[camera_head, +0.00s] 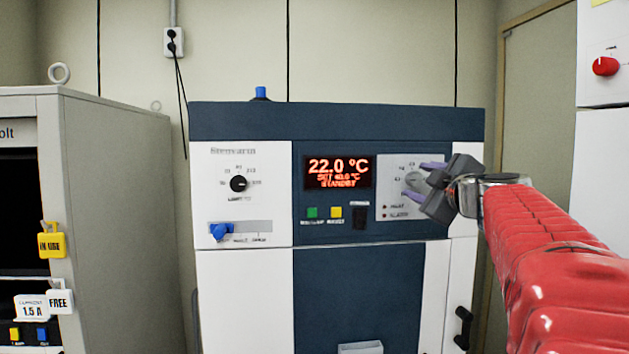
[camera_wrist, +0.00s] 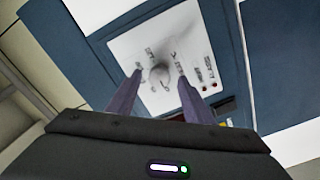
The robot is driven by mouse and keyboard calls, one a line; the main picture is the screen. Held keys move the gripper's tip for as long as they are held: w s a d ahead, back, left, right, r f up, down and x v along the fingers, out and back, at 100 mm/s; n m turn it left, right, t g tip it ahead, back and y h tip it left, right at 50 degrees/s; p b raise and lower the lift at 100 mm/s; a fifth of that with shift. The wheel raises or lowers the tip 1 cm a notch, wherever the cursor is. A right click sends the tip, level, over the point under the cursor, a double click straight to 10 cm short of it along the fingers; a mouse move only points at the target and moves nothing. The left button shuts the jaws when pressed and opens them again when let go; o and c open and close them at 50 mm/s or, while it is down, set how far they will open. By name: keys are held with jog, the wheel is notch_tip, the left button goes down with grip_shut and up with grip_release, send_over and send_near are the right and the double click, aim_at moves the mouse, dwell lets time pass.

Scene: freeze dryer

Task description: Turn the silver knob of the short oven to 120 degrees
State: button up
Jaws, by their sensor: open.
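The short oven (camera_head: 340,124) is white and dark blue and stands in the middle of the head view. Its silver knob (camera_head: 413,181) sits on a white dial plate at the panel's upper right. The knob also shows in the wrist view (camera_wrist: 159,73). The display (camera_head: 338,172) reads 22.0 °C, SET 40.0 °C, STANDBY. My gripper (camera_head: 421,180) is at the dial plate, with its two purple fingers spread. In the wrist view the open fingers (camera_wrist: 158,82) point at the knob, one to each side. I cannot tell whether they touch it.
A black knob (camera_head: 239,184) and a blue lever (camera_head: 222,231) are on the oven's left panel. Green (camera_head: 312,212) and yellow (camera_head: 336,212) buttons sit under the display. A grey cabinet (camera_head: 125,220) stands at left. A white unit with a red knob (camera_head: 605,66) is at right.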

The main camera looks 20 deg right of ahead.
jog(key=shift+x, duration=0.8)
jog(key=c, duration=1.1)
